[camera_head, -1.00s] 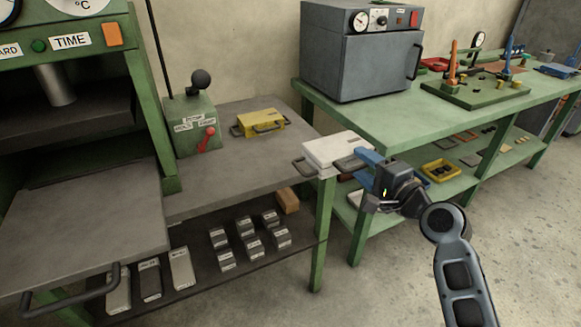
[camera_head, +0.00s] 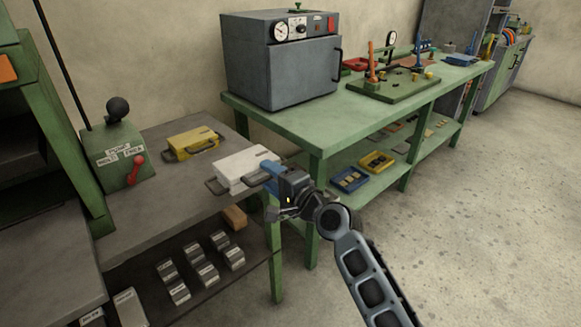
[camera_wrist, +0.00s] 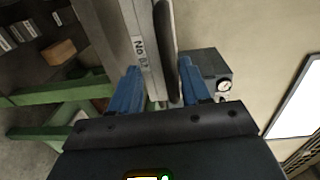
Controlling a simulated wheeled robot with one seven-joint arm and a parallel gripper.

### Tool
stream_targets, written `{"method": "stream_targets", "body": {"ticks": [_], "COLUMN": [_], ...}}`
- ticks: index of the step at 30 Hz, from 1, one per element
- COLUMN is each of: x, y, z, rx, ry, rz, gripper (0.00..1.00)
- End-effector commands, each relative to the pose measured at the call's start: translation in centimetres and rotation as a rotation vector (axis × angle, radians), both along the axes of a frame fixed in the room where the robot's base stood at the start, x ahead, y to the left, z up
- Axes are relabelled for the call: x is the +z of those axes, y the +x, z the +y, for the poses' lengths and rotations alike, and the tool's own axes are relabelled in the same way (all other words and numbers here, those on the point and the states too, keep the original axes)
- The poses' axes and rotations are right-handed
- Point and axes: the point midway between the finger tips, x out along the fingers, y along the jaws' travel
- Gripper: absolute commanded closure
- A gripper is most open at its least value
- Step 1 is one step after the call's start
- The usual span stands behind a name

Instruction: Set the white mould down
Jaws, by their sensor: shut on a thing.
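The white mould (camera_head: 243,165) is a flat white block with dark handles, at the right end of the grey bench top (camera_head: 165,210). My gripper (camera_head: 268,172) is shut on the mould's near right handle with its blue fingers. In the wrist view the mould (camera_wrist: 139,35) stands between the blue fingers, its labelled side showing. I cannot tell whether its underside touches the bench or hangs just above it. The bench surface under it is hidden.
A yellow mould (camera_head: 190,145) lies on the bench behind, left of the white one. A green pump box (camera_head: 122,160) with a red lever stands further left. A grey oven (camera_head: 282,65) stands on the green table (camera_head: 345,115) behind. Steel blocks lie on the lower shelf.

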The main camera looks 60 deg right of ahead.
Motion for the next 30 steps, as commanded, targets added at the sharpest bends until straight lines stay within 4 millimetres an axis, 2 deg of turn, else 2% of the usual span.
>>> {"method": "stream_targets", "body": {"ticks": [3, 8, 11, 20, 29, 30], "x": [-0.3, -1.0, -1.4, -4.9, -5.1, -5.6], "y": [1.5, 2.3, 2.5, 2.5, 2.5, 2.4], "z": [0.6, 1.1, 1.1, 1.1, 1.1, 1.2], "rx": [-0.002, -0.003, -0.003, -0.003, -0.004, -0.001], "ry": [-0.003, -0.003, -0.003, -0.002, -0.004, -0.001], "rz": [-0.010, -0.010, -0.011, -0.009, -0.009, 0.000], "gripper": [1.00, 1.00, 1.00, 1.00, 1.00, 0.52]}}
